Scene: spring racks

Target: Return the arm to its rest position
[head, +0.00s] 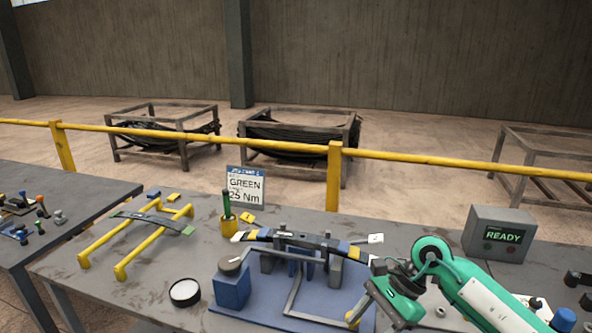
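My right arm, green and white, comes in from the lower right over the work table (200,260). Its gripper end (385,285) is beside the right side of a blue fixture base (262,307). The fingers are too small and partly hidden to tell whether they are open or shut, and I see nothing clearly held. A dark leaf spring with blue and yellow bands (298,240) lies across the grey posts of the fixture, with a white tag at its right end. My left gripper is not in view.
A yellow rack (103,245) holds another leaf spring (148,222). Nearby are a blue box with a knob (232,290), a round white-topped dish (185,291), a yellow cup (229,227), a GREEN 25 Nm sign (245,186) and a READY box (499,234). A yellow railing (250,142) runs behind.

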